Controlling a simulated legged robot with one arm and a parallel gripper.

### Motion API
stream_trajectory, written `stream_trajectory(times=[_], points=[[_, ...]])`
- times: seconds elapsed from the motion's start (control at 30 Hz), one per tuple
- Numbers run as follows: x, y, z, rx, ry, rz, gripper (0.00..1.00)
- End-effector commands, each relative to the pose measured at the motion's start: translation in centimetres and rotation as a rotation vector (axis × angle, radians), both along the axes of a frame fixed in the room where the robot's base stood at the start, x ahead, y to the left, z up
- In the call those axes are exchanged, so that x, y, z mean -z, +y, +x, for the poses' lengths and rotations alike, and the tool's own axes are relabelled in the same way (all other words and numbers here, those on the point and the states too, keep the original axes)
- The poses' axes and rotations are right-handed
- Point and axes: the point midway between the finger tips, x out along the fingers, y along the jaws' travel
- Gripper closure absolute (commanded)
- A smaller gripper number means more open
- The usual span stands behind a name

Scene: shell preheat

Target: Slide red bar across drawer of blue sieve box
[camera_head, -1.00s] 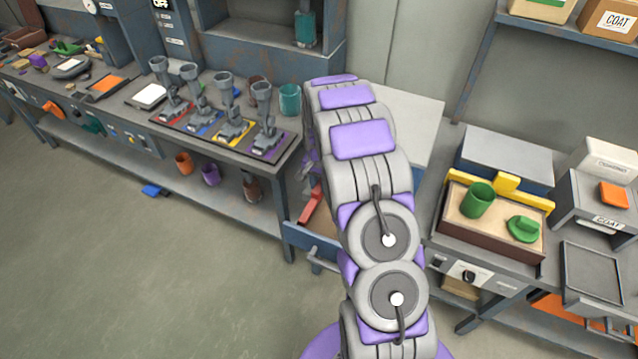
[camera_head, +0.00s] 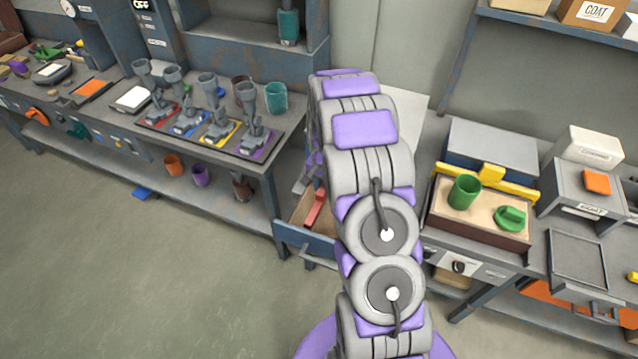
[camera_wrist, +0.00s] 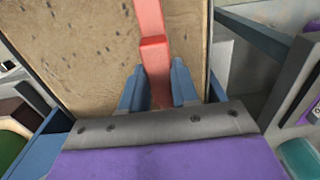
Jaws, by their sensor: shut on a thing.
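The red bar (camera_head: 315,208) lies in the open drawer (camera_head: 291,235) of the blue box, partly hidden by my arm in the head view. In the wrist view, the red bar (camera_wrist: 152,25) runs away from me over the drawer's speckled tan floor (camera_wrist: 85,45). In the head view my arm hides most of the box, and the fingers are hard to make out.
A bench with several grey sieve-like tools (camera_head: 213,115) on coloured bases stands left of the drawer. A sand tray (camera_head: 452,215) with a green cup (camera_head: 464,191) stands on the right bench. The floor (camera_head: 130,270) at front left is clear.

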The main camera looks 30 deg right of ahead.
Motion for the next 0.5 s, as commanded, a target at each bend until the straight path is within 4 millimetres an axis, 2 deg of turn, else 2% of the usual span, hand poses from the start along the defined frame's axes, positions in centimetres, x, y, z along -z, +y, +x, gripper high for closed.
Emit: stream_trajectory(times=[0.03,0.07,0.1,0.3,0.5], points=[[0.17,0.03,-0.06,0.0,0.002,0.001,1.0],[0.17,0.04,-0.05,0.0,0.002,0.001,0.68],[0.16,0.07,-0.04,0.0,0.001,0.0,0.64],[0.07,0.09,-0.07,0.0,0.001,-0.001,0.45],[0.05,0.02,-0.04,0.0,0.0,0.0,0.45]])
